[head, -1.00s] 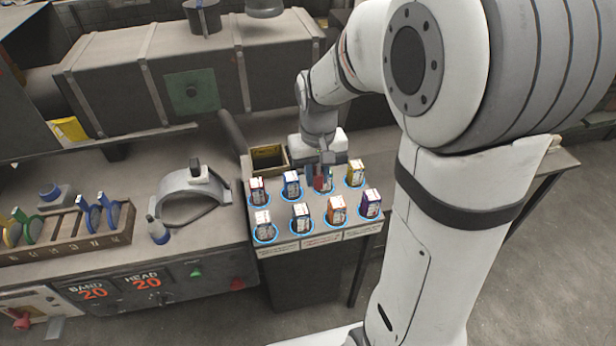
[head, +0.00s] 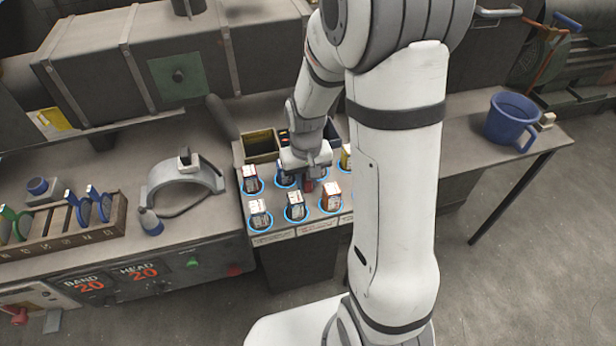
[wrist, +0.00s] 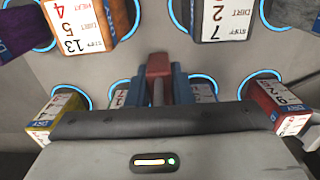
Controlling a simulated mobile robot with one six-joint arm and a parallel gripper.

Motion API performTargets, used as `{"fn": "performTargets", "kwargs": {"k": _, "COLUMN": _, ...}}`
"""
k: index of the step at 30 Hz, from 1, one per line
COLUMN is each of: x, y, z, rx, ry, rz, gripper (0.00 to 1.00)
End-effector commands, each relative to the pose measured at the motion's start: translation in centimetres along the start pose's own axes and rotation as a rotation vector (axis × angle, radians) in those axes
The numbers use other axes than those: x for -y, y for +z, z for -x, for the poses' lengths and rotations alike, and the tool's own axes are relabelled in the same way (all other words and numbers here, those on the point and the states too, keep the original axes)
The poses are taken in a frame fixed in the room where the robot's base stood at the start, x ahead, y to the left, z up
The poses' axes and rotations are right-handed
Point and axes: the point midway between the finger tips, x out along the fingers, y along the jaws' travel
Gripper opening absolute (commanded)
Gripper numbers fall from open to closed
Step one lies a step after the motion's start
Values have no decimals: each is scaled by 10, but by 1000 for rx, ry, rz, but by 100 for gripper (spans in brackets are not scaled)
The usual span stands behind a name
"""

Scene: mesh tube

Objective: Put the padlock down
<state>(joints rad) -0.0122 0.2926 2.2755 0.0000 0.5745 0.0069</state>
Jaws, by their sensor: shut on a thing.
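A small red padlock (wrist: 158,64) with a thin grey bar below it shows at the middle of the wrist view, between the blue-grey fingers of my gripper (wrist: 160,90). My gripper is shut on it. In the head view, my gripper (head: 307,174) points down over the grey board (head: 285,233) of blue rings, and a bit of the padlock (head: 308,187) shows beneath it. It is over the gap between two middle columns of labelled blocks. I cannot tell whether the padlock touches the board.
Labelled blocks stand in the blue rings close around my gripper, among them an orange one (wrist: 80,18) and a black one (wrist: 222,18). An open bin (head: 259,146) is behind the board. A blue mug-like bucket (head: 511,118) stands right. Bare bench shows beside it.

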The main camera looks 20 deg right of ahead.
Motion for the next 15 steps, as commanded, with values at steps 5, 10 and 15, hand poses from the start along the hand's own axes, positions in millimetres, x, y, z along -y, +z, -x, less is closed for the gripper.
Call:
{"fn": "performTargets", "kwargs": {"k": 5, "x": 0, "y": 0, "z": 0, "rx": -1, "ry": 0, "rz": -1, "gripper": 0}}
{"fn": "performTargets", "kwargs": {"k": 10, "x": 0, "y": 0, "z": -4, "rx": -1, "ry": 0, "rz": -1, "gripper": 20}}
{"fn": "performTargets", "kwargs": {"k": 15, "x": -1, "y": 0, "z": -2, "rx": -1, "ry": 0, "rz": -1, "gripper": 34}}
